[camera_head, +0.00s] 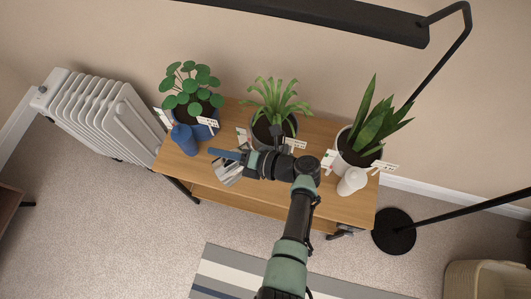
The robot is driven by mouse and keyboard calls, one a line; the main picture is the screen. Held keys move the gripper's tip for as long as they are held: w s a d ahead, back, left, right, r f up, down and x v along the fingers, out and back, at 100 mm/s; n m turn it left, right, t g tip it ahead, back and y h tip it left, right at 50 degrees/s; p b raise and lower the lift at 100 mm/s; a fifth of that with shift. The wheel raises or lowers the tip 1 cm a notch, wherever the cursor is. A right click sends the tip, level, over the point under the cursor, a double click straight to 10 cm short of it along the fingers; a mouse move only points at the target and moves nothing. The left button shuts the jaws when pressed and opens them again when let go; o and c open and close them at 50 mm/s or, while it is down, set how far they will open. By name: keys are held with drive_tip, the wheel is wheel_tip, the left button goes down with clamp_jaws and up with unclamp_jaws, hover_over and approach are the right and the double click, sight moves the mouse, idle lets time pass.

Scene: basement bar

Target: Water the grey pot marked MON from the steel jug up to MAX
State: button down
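The steel jug (229,174) is a shiny metallic shape at the front of the wooden bench, left of centre. My gripper (230,156) reaches in from the right, right by the jug and overlapping it in the picture. I cannot tell whether the fingers are open or shut, or whether they touch the jug. The middle pot (293,123) looks greyish, holds dark soil and a strappy green plant, and is partly hidden behind my wrist. White cards stand on it; their writing is too small to read, so MON and MAX cannot be made out. Any water is not visible.
A blue pot (209,128) with a round-leaved plant and a blue jug (184,139) stand at the bench's left. A white pot (347,157) and white jug (352,181) stand right. The bench (330,208) is crowded. A black lamp (395,232) and radiator (105,112) flank it.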

sight(214, 165)
drive_tip(key=shift+w+d+r, duration=0.15)
drive_tip(key=shift+d+r, duration=0.1)
drive_tip(key=shift+d, duration=0.1)
idle(0.7)
drive_tip(key=shift+a, duration=0.25)
drive_tip(key=shift+n+h, duration=0.6)
drive_tip(key=shift+h, duration=0.3)
drive_tip(key=f, duration=0.1)
drive_tip(key=s+a+f+b, duration=0.1)
drive_tip(key=a+f, duration=0.1)
drive_tip(key=f, duration=0.1)
drive_tip(key=shift+s, duration=0.2)
drive_tip(key=shift+a+f+h+b, duration=0.15)
drive_tip(key=shift+f+h+b, duration=0.15)
drive_tip(key=shift+h, duration=0.1)
drive_tip(key=shift+s+a+f+n+h+p, duration=0.15)
drive_tip(key=shift+f+n+h+p, duration=0.2)
drive_tip(key=shift+p, duration=0.3)
drive_tip(key=shift+a+f+h, duration=0.15)
drive_tip(key=shift+f+h, duration=0.3)
drive_tip(key=shift+f, duration=0.15)
